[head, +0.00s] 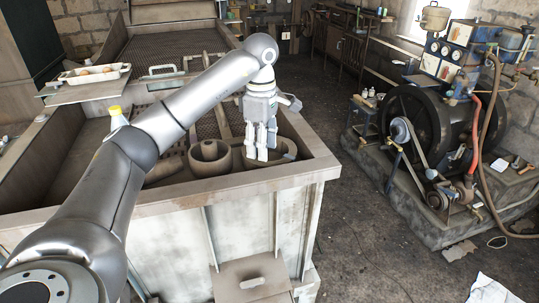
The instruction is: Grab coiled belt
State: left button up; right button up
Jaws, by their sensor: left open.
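My left arm reaches in from the left, and its gripper (262,153) points down over the front right corner of a large metal bin (180,189). The gripper is open. Its fingers are in front of a round, dark-rimmed, ring-like thing (287,149) in the bin, which may be the coiled belt; the fingers hide part of it. I cannot tell whether they touch it. My right gripper is not in view.
A round bowl-like pot (210,160) lies just left of the gripper. An engine with a big flywheel (408,115) stands at the right, with open floor between.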

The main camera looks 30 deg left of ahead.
aim_at(260, 162)
pick_arm(q)
jog(key=shift+a+f, duration=0.1)
jog(key=shift+f, duration=0.6)
jog(key=shift+w+a+f, duration=0.15)
jog(key=shift+w+f, duration=0.05)
jog(key=shift+f, duration=0.1)
jog(key=shift+s+f+p, duration=0.1)
jog(key=shift+f+p, duration=0.55)
jog(key=shift+f, duration=0.15)
notch_tip(260, 162, down, 3)
jog(key=shift+a+f+p, duration=0.1)
jog(key=shift+a+p, duration=0.05)
jog(key=shift+p, duration=0.4)
jog(key=shift+f, duration=0.25)
jog(key=shift+c, duration=0.7)
jog(key=c, duration=0.4)
grip_shut()
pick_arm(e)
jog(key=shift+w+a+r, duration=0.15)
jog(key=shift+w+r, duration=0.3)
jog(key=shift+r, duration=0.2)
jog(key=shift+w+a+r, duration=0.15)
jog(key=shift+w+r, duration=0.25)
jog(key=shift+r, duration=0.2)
